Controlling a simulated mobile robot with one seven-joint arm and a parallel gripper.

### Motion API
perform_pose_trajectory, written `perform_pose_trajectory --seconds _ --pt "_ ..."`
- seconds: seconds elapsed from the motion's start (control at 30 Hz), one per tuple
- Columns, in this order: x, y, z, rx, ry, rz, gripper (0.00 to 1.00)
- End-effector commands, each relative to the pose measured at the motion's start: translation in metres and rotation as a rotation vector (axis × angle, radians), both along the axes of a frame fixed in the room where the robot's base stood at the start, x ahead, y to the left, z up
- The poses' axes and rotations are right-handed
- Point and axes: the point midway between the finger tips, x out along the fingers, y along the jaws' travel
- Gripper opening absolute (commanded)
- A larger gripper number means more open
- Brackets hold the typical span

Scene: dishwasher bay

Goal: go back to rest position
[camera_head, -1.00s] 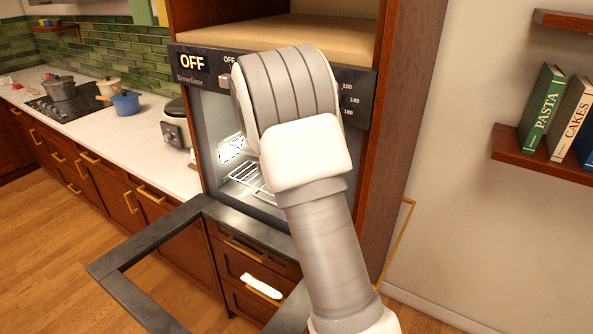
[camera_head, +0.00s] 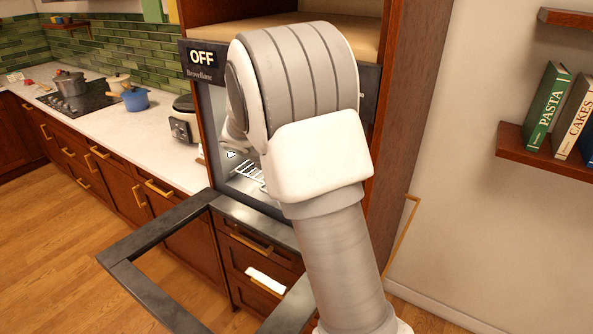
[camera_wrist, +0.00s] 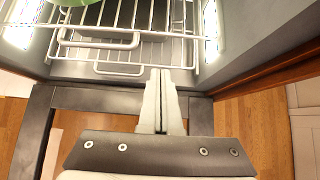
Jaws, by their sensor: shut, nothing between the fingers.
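My gripper (camera_wrist: 161,100) shows in the wrist view, its two fingers together and nothing between them. It is in front of the open appliance, with the wire rack (camera_wrist: 125,30) beyond the fingertips. In the head view my white and grey arm covers much of the appliance opening, and my gripper is hidden behind it. The appliance has an OFF display (camera_head: 203,57), and its door (camera_head: 150,292) is swung down open. Part of the rack (camera_head: 250,174) shows inside the lit cavity.
A green object (camera_wrist: 75,2) sits on the rack at the top edge of the wrist view. A counter (camera_head: 150,125) with pots and a small appliance (camera_head: 184,120) is on the left. A shelf (camera_head: 545,155) with books is on the right wall. Wooden floor is clear at lower left.

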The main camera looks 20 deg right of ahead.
Motion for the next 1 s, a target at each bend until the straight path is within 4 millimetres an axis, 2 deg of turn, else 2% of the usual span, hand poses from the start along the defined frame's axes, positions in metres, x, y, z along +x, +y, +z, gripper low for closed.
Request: perform_pose_trajectory --seconds 0.2,0.57,0.67,0.77,1.0 --pt "-0.014 0.022 0.026 0.001 -0.001 0.001 0.00" --pt "-0.027 0.028 0.039 0.031 -0.022 -0.034 0.00" --pt "-0.045 0.028 0.050 0.110 -0.084 -0.125 0.00" --pt "-0.075 0.029 0.065 0.234 -0.174 -0.269 0.00" --pt "-0.155 0.041 0.092 0.564 -0.393 -0.673 0.00"
